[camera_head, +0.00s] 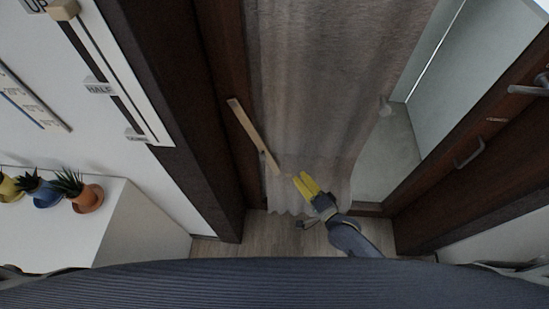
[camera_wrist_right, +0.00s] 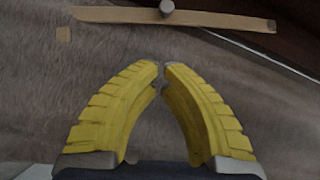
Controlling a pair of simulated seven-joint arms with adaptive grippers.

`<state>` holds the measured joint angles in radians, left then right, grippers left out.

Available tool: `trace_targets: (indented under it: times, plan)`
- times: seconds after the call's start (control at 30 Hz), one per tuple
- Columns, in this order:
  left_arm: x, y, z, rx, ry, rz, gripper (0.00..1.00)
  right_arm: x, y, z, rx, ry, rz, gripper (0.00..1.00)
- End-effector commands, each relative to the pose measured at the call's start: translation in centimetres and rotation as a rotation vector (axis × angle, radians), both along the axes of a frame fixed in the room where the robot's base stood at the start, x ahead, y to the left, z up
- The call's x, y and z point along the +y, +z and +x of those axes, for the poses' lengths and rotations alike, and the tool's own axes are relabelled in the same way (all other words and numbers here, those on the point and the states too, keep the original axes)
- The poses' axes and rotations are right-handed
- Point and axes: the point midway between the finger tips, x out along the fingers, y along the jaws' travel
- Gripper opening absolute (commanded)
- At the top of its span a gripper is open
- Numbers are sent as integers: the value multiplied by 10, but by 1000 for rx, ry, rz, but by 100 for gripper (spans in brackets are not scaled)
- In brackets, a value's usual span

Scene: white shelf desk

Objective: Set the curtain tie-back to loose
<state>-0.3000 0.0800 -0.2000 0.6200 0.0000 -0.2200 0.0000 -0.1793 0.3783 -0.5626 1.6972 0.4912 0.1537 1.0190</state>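The curtain (camera_head: 315,90) is beige-grey and hangs in a dark wooden frame. A light wooden strip (camera_head: 245,122), which looks like the tie-back, lies slantwise at its left edge. In the right wrist view the strip (camera_wrist_right: 220,20) runs along the top, beyond the fingers, with a grey round knob (camera_wrist_right: 167,7) at its middle. My right gripper (camera_head: 300,177) has yellow fingers and is near the strip's lower end, to its right. In the right wrist view its fingertips (camera_wrist_right: 160,67) meet, with nothing seen between them, in front of the curtain (camera_wrist_right: 45,85). My left gripper is out of view.
A slider panel (camera_head: 110,75) marked UP and HALF is at the upper left. Potted plants (camera_head: 87,198) stand on a white cabinet (camera_head: 140,230) at the left. A dark drawer or door with a handle (camera_head: 469,153) is at the right.

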Motion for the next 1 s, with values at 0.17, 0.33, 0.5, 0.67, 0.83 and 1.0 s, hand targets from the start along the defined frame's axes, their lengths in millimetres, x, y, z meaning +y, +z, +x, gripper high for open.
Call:
trace_targets:
  times: [0.17,0.33,0.5,0.67,0.83,1.0]
  plan:
    - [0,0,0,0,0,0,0,0,1,3,32,-12,68,0]
    - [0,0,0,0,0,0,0,8,-1,16,36,-14,74,0]
    - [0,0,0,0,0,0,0,23,-4,40,34,-13,72,0]
    - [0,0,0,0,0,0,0,37,-7,65,35,-13,71,0]
    - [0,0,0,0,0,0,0,51,-9,88,35,-13,69,0]
    - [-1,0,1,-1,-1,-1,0,71,-14,92,38,-13,71,0]
